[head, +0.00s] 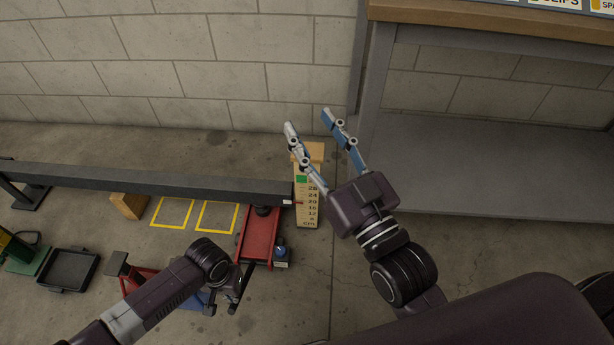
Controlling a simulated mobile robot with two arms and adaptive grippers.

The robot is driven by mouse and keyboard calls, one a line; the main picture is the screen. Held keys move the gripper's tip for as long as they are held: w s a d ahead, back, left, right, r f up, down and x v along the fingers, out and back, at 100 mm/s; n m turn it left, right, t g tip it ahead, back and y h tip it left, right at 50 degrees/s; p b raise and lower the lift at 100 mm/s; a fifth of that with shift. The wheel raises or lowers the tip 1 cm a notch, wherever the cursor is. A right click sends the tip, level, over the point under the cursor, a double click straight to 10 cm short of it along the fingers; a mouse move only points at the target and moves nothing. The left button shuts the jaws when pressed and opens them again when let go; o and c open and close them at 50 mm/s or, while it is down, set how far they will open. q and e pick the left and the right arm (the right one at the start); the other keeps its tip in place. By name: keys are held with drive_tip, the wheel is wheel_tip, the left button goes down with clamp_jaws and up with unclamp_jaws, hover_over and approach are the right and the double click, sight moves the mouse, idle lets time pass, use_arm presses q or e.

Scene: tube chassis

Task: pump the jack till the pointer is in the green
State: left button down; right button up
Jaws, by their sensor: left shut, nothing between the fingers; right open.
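The red jack (261,232) stands on the floor under the right end of a long dark beam (150,180). A dark lever (241,286), seemingly its handle, slants at the jack's near end. The scale board (308,214) stands upright beside the beam's end. The small red pointer (298,202) is at about 20, below the green band (301,179). My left gripper (208,301) is low beside the lever, shut and mostly hidden by its own wrist; I cannot tell whether it touches the lever.
A wooden block (128,205) and yellow floor squares (217,216) lie left of the jack. A black tray (68,270) and a red stand-like item (137,278) are on the floor at left. A grey workbench (480,165) fills the right. A block wall closes the back.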

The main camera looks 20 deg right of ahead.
use_arm(q)
wheel_tip(320, 180, up, 2)
drive_tip(key=shift+r+p, duration=0.1)
drive_tip(key=shift+p, duration=1.05)
drive_tip(key=shift+r+p, duration=0.85)
drive_tip(key=shift+p, duration=0.2)
use_arm(e)
drive_tip(key=s+d+f+g+h, duration=0.2)
drive_tip(key=s+f+g, duration=0.3)
drive_tip(key=f, duration=0.5)
drive_tip(key=s+d+f+g+h, duration=0.1)
drive_tip(key=s+d+f+g, duration=0.2)
drive_tip(key=f, duration=0.8)
drive_tip(key=s+g, duration=0.2)
drive_tip(key=g, duration=0.2)
drive_tip(key=shift+s+d+f+m+h, duration=0.15)
drive_tip(key=shift+d+f+m+h, duration=0.15)
drive_tip(key=shift+h, duration=0.1)
drive_tip(key=shift+a, duration=0.1)
